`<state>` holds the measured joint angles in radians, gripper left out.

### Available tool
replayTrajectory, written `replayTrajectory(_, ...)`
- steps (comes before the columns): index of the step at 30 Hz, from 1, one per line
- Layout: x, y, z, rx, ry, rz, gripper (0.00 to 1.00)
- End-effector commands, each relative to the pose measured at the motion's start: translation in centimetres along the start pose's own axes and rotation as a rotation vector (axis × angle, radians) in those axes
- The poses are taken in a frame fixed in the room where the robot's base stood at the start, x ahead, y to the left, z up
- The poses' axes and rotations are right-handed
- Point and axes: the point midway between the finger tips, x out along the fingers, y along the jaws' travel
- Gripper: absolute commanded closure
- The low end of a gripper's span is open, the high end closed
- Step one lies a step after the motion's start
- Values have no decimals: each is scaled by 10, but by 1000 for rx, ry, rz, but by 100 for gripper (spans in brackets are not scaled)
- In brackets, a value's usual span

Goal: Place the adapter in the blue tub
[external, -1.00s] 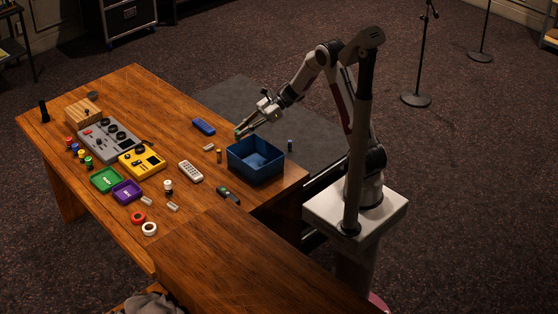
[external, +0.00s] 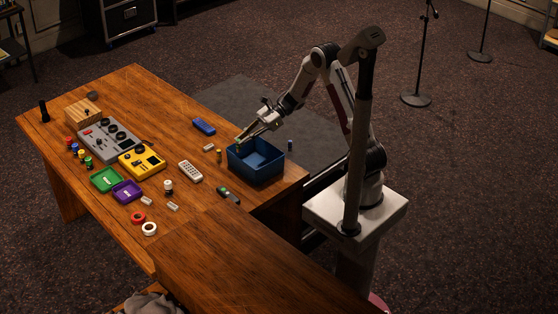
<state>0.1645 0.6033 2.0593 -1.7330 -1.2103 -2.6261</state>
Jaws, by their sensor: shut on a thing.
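The blue tub (external: 251,173) is an open, square box near the right end of the wooden table. My gripper (external: 240,139) points down and left at the tub's back left rim. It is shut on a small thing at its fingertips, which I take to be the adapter. The held thing is mostly hidden and too small to make out clearly. I cannot tell whether it is over the rim or just outside it. The part of the tub floor that I can see looks empty.
A dark green-tipped tool (external: 229,196) lies in front. Green (external: 106,180) and purple (external: 127,191) trays stand further left.

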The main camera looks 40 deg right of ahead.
Motion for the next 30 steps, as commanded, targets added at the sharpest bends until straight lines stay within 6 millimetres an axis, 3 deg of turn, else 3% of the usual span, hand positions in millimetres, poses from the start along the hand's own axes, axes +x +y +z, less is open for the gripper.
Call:
replayTrajectory(6, 7, 0, -17, 1, -1, 0, 100)
replayTrajectory(20, 8, 0, -20, 0, -1, 0, 100)
replayTrajectory(30, 19, 0, -45, 1, 0, 1, 100)
